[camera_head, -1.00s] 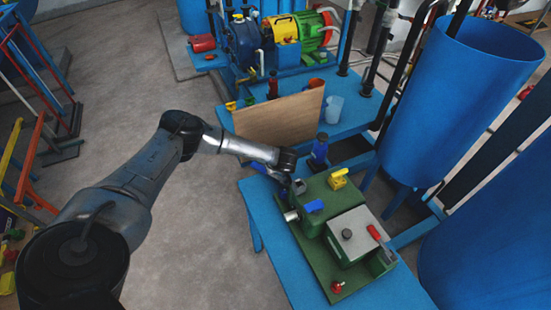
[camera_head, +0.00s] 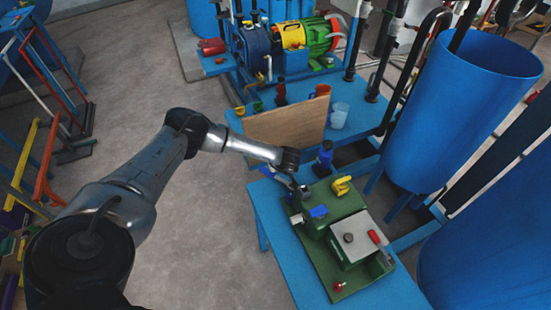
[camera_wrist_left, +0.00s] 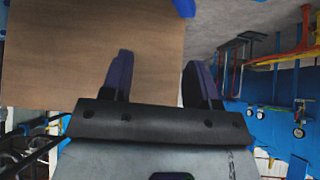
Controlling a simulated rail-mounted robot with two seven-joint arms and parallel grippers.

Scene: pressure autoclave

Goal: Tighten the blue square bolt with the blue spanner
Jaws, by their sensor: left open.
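A green machine (camera_head: 326,268) stands on the blue table. A blue block (camera_head: 318,211) sits on its left part; I cannot tell whether it is the square bolt. A blue upright object (camera_head: 325,156) stands behind the machine; I cannot make out a spanner shape. My left gripper (camera_head: 301,192) is by the machine's back-left corner, small and partly hidden by the wrist. In the left wrist view, its two dark fingers (camera_wrist_left: 161,65) are apart with nothing visible between them. My right gripper is in neither view.
A wooden board (camera_head: 290,122) stands upright behind my left wrist and fills much of the wrist view. A yellow part (camera_head: 341,186) and a red handle (camera_head: 375,238) sit on the machine. A large blue tank (camera_head: 470,110) stands at right. Bare floor lies left of the table.

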